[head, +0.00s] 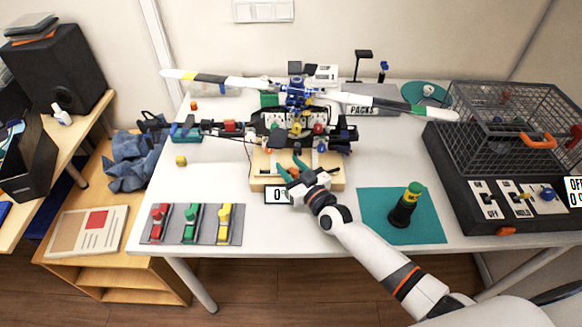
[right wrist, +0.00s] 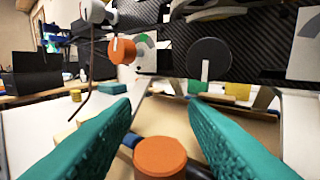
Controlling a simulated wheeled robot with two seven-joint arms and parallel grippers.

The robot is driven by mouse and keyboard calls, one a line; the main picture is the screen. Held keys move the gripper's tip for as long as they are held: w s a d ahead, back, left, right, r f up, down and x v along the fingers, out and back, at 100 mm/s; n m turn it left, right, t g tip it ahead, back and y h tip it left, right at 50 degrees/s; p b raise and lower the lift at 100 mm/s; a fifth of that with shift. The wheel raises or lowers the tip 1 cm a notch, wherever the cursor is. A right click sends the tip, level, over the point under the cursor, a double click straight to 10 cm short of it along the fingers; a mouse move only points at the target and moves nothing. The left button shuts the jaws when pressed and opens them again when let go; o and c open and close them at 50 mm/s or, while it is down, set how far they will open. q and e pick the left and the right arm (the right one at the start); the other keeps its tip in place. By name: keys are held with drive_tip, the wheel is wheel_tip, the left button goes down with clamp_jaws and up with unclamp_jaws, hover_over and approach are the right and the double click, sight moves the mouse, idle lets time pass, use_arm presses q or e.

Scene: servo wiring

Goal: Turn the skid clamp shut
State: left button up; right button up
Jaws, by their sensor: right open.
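An orange round knob (right wrist: 160,156), which appears to be the skid clamp's, sits low between my fingers in the right wrist view, on a dark bar over the wooden stand (head: 335,182). My right gripper (head: 292,168) is open at the front of this stand, its teal fingers pointing at the helicopter model (head: 275,125). In the right wrist view, the fingers (right wrist: 160,115) stand on both sides of the knob with a gap to each. The knob's lower part is cut off by the picture edge. My left gripper is not in view.
Another orange knob (right wrist: 122,50) and a black round knob (right wrist: 208,60) are on the dark panel ahead. A teal mat (head: 435,228) with a black bottle (head: 403,208) lies right of my arm. A grey plate (head: 173,236) with coloured switches lies front left. A wire cage (head: 515,125) stands right.

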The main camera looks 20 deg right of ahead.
drive_tip(key=shift+c, duration=0.3)
drive_tip(key=shift+s, duration=0.1)
clamp_jaws()
drive_tip(key=shift+r+p, duration=0.2)
drive_tip(key=shift+p, duration=0.25)
drive_tip(key=m+h+p, duration=0.1)
drive_tip(key=h+p, duration=0.1)
drive_tip(key=m+h+p, duration=0.2)
drive_tip(key=shift+d+r+t+p, duration=0.15)
drive_tip(key=shift+r+t+p, duration=0.05)
drive_tip(key=shift+t+p, duration=0.2)
drive_tip(key=shift+d+f+m+h+p, duration=0.15)
drive_tip(key=shift+m+h+p, duration=0.2)
drive_tip(key=shift+h, duration=0.4)
drive_tip(key=shift+d+f+m+h+p, duration=0.15)
drive_tip(key=shift+m+h, duration=0.3)
drive_tip(key=shift+h, duration=0.3)
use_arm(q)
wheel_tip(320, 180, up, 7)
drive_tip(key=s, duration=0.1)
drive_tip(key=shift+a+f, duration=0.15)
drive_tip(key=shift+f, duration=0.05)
use_arm(e)
drive_tip(key=shift+o, duration=0.3)
unclamp_jaws()
drive_tip(key=shift+a, duration=0.1)
